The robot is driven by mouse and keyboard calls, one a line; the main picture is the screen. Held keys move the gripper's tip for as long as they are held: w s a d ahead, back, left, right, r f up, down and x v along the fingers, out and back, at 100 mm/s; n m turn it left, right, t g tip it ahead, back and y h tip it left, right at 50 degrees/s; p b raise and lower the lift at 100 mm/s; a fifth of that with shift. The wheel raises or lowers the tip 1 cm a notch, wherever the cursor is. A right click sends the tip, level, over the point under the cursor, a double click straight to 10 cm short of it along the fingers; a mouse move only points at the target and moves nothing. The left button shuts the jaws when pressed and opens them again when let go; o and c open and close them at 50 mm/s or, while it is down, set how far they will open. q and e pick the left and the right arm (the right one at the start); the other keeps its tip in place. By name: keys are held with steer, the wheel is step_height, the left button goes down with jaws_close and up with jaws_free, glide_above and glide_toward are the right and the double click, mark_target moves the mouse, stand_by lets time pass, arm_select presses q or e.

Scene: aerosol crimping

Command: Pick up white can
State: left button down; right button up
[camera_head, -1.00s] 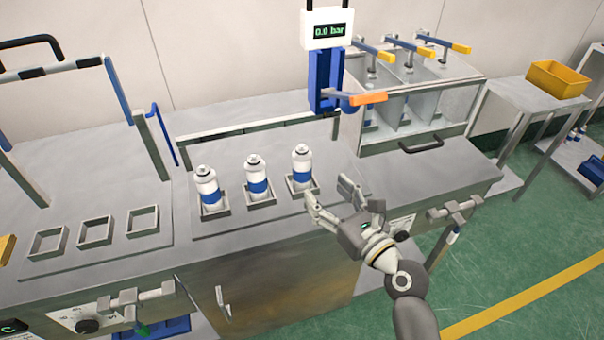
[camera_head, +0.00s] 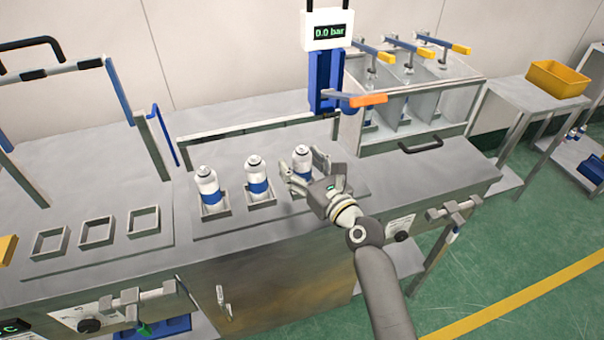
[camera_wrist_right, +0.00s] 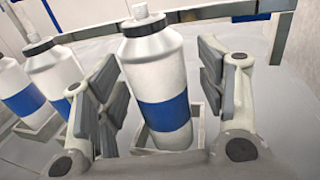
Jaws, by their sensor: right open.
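Several objects of one kind stand in a row: three white cans with a blue band, each upright in a square holder on the metal bench. The left can (camera_head: 207,186) and the middle can (camera_head: 257,175) stand clear. The right can (camera_head: 301,155) is partly hidden behind my right gripper (camera_head: 304,174). In the right wrist view this can (camera_wrist_right: 155,75) stands between the open fingers of the gripper (camera_wrist_right: 160,100), with gaps visible beside it. The gripper is open and holds nothing. My left gripper is not in view.
Three empty square holders (camera_head: 97,232) sit on the bench at the left. A blue post with an orange lever (camera_head: 355,101) and a 0.0 bar display (camera_head: 328,31) rises behind the cans. A partitioned rack (camera_head: 405,147) stands at the back right.

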steer(key=c, duration=1.2)
steer(key=shift+r, duration=0.1)
